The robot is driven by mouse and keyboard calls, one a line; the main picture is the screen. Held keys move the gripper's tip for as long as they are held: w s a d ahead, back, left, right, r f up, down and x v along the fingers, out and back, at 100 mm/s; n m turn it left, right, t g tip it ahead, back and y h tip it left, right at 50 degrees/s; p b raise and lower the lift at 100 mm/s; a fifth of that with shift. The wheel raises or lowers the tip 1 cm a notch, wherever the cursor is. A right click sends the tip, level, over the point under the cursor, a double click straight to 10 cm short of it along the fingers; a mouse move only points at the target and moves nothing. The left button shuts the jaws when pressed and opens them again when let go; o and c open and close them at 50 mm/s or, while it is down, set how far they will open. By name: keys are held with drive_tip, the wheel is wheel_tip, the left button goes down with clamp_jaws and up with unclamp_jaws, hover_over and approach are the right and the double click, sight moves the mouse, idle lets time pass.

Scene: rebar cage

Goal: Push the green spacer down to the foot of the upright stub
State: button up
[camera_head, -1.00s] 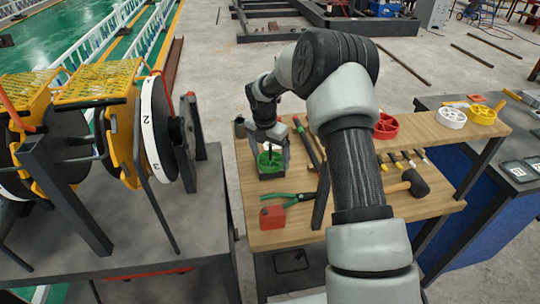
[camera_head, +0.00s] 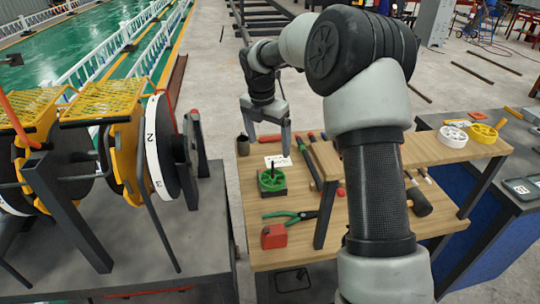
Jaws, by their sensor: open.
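The green spacer (camera_head: 270,181) is a round, spoked wheel on a dark square block (camera_head: 272,193) at the left of the wooden bench. A thin dark upright stub (camera_head: 272,163) pokes up above it, and the spacer appears to be around the stub. It looks low, close to the block's top; whether it touches cannot be told. My gripper (camera_head: 271,149) is above and behind the spacer, pointing down. Its two grey fingers are spread, with nothing held between them. The gripper is clear of the spacer in the picture.
A dark cup (camera_head: 243,146) stands at left. Red-and-black tools lie to the right, beside a raised shelf (camera_head: 430,148).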

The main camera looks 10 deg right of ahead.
drive_tip(key=shift+s+a+r, duration=0.15)
drive_tip(key=shift+r, duration=1.2)
drive_tip(key=s+d+r+m+t+p, duration=0.1)
drive_tip(key=s+r+m+t+p, duration=0.1)
drive_tip(key=s+r+m, duration=1.4)
drive_tip(key=s+d+f+m+t+y+p, duration=0.1)
drive_tip(key=s+m+t+p, duration=0.1)
drive_tip(key=s+m, duration=0.9)
drive_tip(key=s, duration=0.8)
drive_tip(key=shift+f, duration=0.15)
drive_tip(key=shift+d, duration=0.15)
